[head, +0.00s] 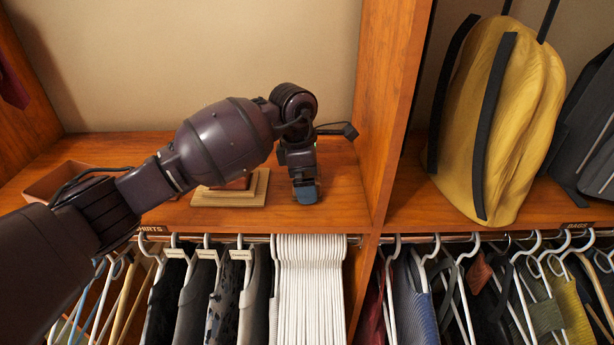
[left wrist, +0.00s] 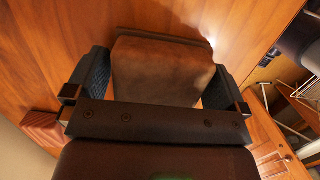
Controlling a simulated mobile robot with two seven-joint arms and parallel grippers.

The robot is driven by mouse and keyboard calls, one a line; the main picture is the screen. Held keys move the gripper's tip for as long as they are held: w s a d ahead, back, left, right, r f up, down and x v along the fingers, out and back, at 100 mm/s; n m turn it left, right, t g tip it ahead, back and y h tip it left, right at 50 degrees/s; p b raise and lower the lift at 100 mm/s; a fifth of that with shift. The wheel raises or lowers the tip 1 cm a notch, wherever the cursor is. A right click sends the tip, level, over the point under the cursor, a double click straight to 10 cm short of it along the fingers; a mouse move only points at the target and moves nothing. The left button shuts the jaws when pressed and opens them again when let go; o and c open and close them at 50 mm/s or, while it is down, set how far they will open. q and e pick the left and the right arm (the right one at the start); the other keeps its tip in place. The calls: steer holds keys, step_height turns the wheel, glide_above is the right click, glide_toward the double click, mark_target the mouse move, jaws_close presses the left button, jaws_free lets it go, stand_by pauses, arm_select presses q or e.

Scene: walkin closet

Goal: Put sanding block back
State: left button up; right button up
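In the left wrist view, a brown block with a worn, suede-like top, seemingly the sanding block (left wrist: 160,72), lies between the two fingers of my left gripper (left wrist: 160,80). The fingers stand wide apart, one at each side of it. A sliver of wood shows beside its lower right corner, and I cannot tell whether either finger touches it. In the head view, my left gripper (head: 305,192) points down at the shelf near its front edge, with blue-grey fingertips. The block is hidden there behind the fingers. My right gripper is not in view.
A stepped pale wooden stand (head: 232,192) is on the shelf (head: 345,200) left of the gripper, partly behind my arm. A brown open box (head: 55,180) is farther left. An upright divider (head: 390,110) is on the right, then a yellow backpack (head: 505,115). White hangers (head: 310,290) hang below.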

arm_select(q)
steer(key=shift+r, duration=0.6)
step_height(320, 180, up, 11)
steer(key=a+b, duration=0.1)
steer(key=shift+a, duration=0.4)
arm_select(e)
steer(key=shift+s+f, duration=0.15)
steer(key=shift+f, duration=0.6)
